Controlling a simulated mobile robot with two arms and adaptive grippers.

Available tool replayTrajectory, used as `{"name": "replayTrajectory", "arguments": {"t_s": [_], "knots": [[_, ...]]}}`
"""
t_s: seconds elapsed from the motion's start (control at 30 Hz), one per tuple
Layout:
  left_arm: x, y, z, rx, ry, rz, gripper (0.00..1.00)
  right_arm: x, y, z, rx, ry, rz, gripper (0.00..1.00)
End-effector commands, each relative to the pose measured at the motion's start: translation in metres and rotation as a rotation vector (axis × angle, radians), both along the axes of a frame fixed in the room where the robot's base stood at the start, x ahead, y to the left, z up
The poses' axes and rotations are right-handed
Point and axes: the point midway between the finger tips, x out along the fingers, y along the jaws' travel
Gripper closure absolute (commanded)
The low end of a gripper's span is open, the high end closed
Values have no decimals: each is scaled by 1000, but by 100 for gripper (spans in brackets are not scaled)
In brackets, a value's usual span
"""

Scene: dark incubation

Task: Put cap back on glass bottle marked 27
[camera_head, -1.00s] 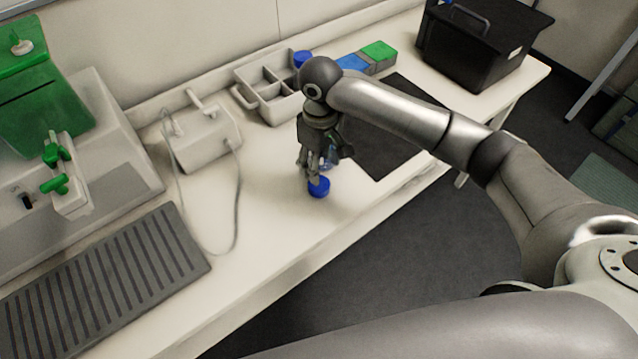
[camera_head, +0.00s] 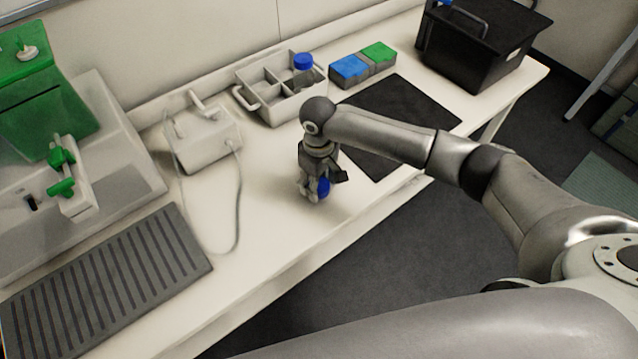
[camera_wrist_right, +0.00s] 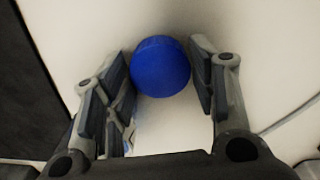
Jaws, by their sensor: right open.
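A round blue cap (camera_head: 323,187) is on the white bench near its front edge. It shows whole in the right wrist view (camera_wrist_right: 160,66). My right gripper (camera_head: 315,190) is open and low over the bench, with one finger on each side of the cap; in the wrist view a narrow gap shows at the right finger, and contact at the left is unclear. A small pale bluish piece (camera_wrist_right: 129,135) shows behind the left finger, too hidden to identify. A blue-capped bottle (camera_head: 303,62) stands in the rack; its marking cannot be read. My left gripper is out of view.
A white divided rack (camera_head: 251,100) stands behind, beside a blue and green box (camera_head: 362,64). A dark mat (camera_head: 390,125) lies to the right. A white device with a cable (camera_head: 203,140) stands left. The bench between is clear.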

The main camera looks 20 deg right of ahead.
Motion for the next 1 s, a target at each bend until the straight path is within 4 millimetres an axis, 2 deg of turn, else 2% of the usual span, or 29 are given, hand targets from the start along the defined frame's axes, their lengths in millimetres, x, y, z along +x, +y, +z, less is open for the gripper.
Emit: {"name": "replayTrajectory", "arguments": {"t_s": [0.33, 0.5, 0.83, 1.0], "knots": [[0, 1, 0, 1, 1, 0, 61, 0, 0, -1, 1, -2, 0, 47], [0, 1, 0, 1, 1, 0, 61, 0, 0, -1, 1, -2, 0, 66], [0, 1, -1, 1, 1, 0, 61, 1, 0, 0, 1, -2, -1, 66], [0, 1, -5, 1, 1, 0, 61, 1, 0, 11, 3, -4, -1, 66]]}}
